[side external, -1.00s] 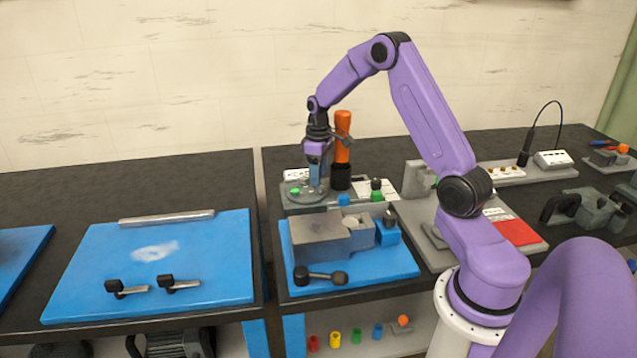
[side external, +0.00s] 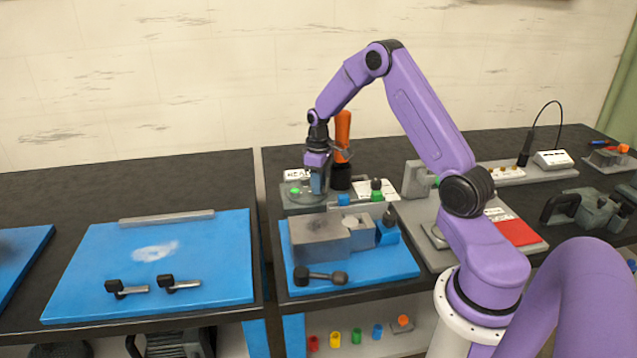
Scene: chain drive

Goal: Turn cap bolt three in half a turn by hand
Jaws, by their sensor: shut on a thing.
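My gripper (side external: 318,188) is at the grey fixture (side external: 297,208) at the back of the right-hand bench, pointing down. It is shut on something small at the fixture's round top. I take this to be a cap bolt, but it is hidden between the fingers and too small to make out. A green spot (side external: 295,191) shows on the round part just left of the fingers. Which numbered bolt is held cannot be read.
An orange-handled tool (side external: 342,138) stands upright close behind and right of my gripper. A grey vise (side external: 320,238) sits on a blue mat (side external: 375,268) in front. A green-topped part (side external: 376,190) stands to the right. The left blue mat (side external: 215,270) is mostly clear.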

